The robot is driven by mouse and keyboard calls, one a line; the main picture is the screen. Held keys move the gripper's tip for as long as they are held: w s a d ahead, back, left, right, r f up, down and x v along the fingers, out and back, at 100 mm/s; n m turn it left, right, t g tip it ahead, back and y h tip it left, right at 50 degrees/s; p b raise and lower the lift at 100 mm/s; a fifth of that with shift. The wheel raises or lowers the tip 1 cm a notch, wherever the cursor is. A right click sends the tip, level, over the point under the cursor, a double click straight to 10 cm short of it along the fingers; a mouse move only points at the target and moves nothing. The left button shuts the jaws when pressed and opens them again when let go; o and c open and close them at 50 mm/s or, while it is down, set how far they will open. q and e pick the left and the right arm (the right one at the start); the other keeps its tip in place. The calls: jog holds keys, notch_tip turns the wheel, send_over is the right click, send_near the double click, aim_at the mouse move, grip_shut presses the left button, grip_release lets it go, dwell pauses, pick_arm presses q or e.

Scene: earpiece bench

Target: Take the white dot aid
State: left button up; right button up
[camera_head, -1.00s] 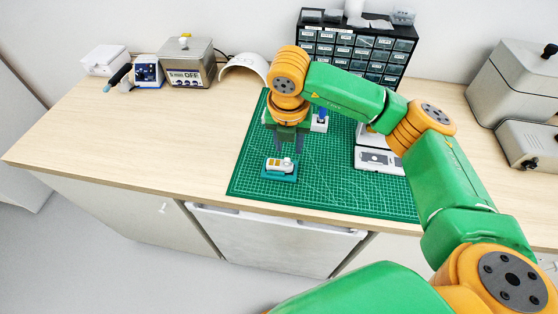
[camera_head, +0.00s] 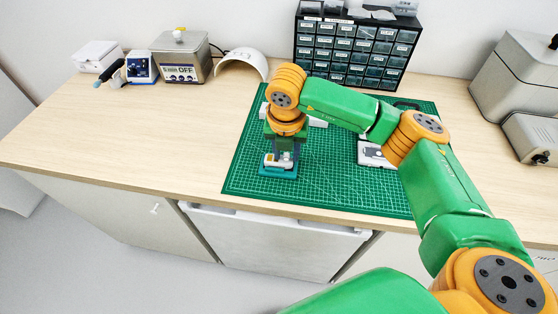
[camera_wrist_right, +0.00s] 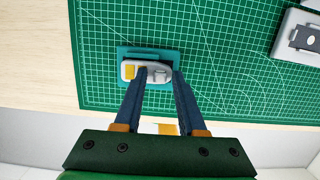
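A small pale grey-and-white aid with a yellow patch (camera_wrist_right: 158,74) sits in a teal holder (camera_wrist_right: 125,53) near the mat's front edge. In the head view the aid (camera_head: 277,161) and holder (camera_head: 277,173) show under my right gripper (camera_head: 284,149). I cannot make out a white dot. In the wrist view my right gripper (camera_wrist_right: 160,72) has its two dark blue fingers apart, pointing down at the aid. The tips are close to it, but contact is not clear. My left gripper is not in view.
A green cutting mat (camera_head: 330,185) covers the bench's middle. A pale device (camera_head: 372,155) lies on it to the right. A drawer cabinet (camera_head: 355,50), a white arched shell (camera_head: 242,62) and a grey box (camera_head: 180,57) stand behind.

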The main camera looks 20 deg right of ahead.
grip_shut()
jog(key=shift+r+p, duration=0.85)
jog(key=shift+r, duration=0.7)
